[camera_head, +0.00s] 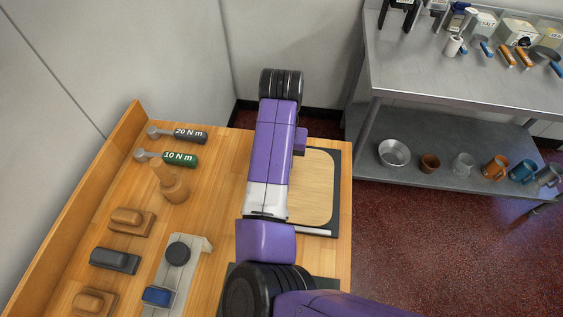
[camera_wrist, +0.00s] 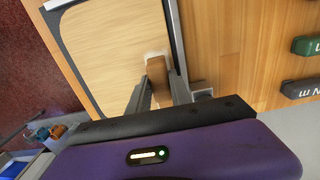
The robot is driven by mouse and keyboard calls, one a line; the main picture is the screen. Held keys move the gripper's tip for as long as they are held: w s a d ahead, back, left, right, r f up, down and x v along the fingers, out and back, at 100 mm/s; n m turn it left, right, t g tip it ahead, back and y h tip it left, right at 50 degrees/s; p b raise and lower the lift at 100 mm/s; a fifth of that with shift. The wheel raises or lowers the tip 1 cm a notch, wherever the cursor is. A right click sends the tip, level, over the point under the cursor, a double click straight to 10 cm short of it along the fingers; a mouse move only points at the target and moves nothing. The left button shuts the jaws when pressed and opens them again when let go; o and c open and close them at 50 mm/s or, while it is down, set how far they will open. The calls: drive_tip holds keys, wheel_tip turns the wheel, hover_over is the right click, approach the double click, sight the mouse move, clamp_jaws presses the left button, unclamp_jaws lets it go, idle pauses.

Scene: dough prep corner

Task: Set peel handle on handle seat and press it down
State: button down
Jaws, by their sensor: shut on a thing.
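In the wrist view my gripper (camera_wrist: 161,82) is shut on a small brown wooden handle (camera_wrist: 157,68), with one finger on each side of it. The handle's far end is over or against a small pale patch (camera_wrist: 155,54) at the edge of the light wooden board (camera_wrist: 108,45). I cannot tell whether this patch is the handle seat, or whether the handle touches it. The board, in a dark frame, also shows in the head view (camera_head: 314,190), partly behind my arm. My gripper and the held handle are hidden there.
Two torque wrenches, 20 N m (camera_head: 185,135) and 10 N m (camera_head: 175,159), lie on the wooden bench (camera_head: 215,205). An upright wooden piece (camera_head: 173,188), blocks with handles (camera_head: 127,218) and a grey fixture (camera_head: 185,262) stand left of my arm. A metal shelf (camera_head: 445,85) stands right.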

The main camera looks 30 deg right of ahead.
drive_tip(key=shift+f, duration=0.55)
drive_tip(key=c, duration=1.1)
unclamp_jaws()
wheel_tip(320, 180, up, 3)
drive_tip(key=shift+p, duration=1.25)
drive_tip(key=shift+r+p, duration=0.7)
drive_tip(key=shift+r, duration=1.85)
